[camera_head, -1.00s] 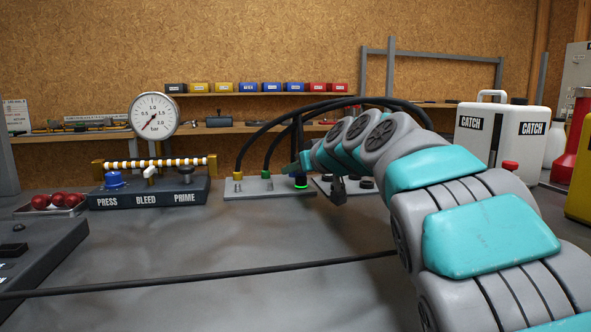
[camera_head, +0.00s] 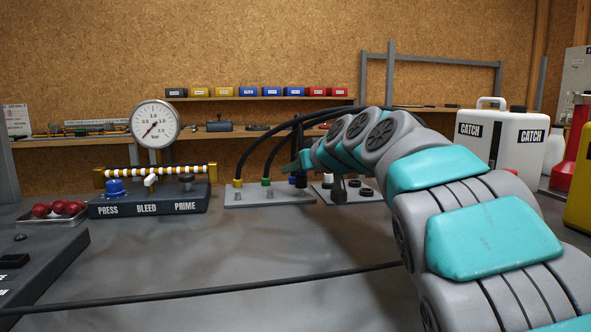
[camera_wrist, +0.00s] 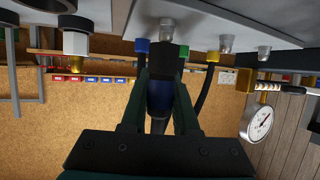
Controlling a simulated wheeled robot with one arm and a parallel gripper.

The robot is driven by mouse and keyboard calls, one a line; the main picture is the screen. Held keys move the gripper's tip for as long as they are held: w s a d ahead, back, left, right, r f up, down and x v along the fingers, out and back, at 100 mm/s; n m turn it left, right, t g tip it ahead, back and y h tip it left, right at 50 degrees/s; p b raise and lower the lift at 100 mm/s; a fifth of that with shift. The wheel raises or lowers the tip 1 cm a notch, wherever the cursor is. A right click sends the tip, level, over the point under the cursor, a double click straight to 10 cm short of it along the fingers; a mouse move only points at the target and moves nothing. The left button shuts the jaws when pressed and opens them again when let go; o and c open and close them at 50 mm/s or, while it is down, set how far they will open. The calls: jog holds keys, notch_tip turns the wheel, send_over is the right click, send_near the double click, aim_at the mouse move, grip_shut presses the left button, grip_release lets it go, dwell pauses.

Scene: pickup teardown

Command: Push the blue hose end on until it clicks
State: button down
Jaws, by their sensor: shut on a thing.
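My gripper (camera_wrist: 159,90) is shut on the blue hose end (camera_wrist: 157,98), a dark sleeve with a dark blue body. In the wrist view, which is upside down, its black tip points at the grey fitting plate (camera_wrist: 115,12). A blue collar (camera_wrist: 142,46) shows just beside the tip, and a silver stub (camera_wrist: 167,28) lies in line with it. I cannot tell whether the tip touches either. In the head view my arm hides most of the gripper; a blue part (camera_head: 292,180) and a black cylinder (camera_head: 301,181) show below it at the plate's right end.
Yellow (camera_head: 238,183) and green (camera_head: 266,181) hose ends stand on the plate with black hoses arching over. A second plate (camera_head: 350,196) with a white fitting (camera_head: 327,180) and black caps is close on the right. The PRESS/BLEED/PRIME box (camera_head: 147,204) is left.

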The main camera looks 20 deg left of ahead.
jog(key=shift+r, duration=0.1)
jog(key=shift+r+p, duration=1.1)
jog(key=shift+r, duration=0.8)
jog(key=shift+d, duration=0.1)
